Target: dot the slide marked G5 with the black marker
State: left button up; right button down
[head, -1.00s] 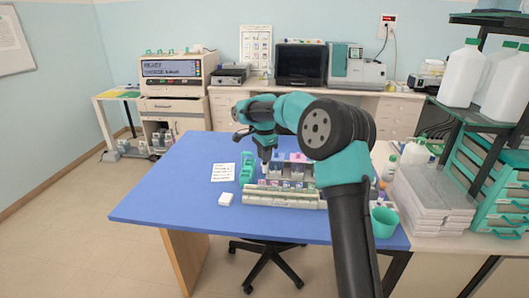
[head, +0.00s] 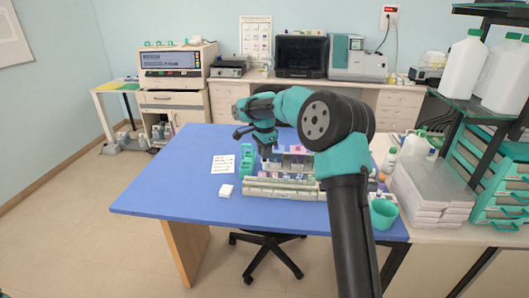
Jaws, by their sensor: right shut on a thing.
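My right gripper (head: 267,151) is over the blue table, above the back left part of the long pale slide rack (head: 284,194). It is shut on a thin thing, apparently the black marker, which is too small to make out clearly. Small slides with coloured labels stand along the rack, but the marks on them are too small to read, so I cannot tell which is G5. My right forearm hides the rack's right end. My left gripper is not in view.
Staining jars (head: 297,151) with pink and purple contents stand behind the rack. A teal cup (head: 383,214) stands at right. The table's left side (head: 170,185) is clear.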

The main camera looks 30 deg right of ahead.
jog(key=shift+f, duration=0.45)
dwell(2.0)
jog(key=shift+r, duration=0.1)
jog(key=shift+r, duration=3)
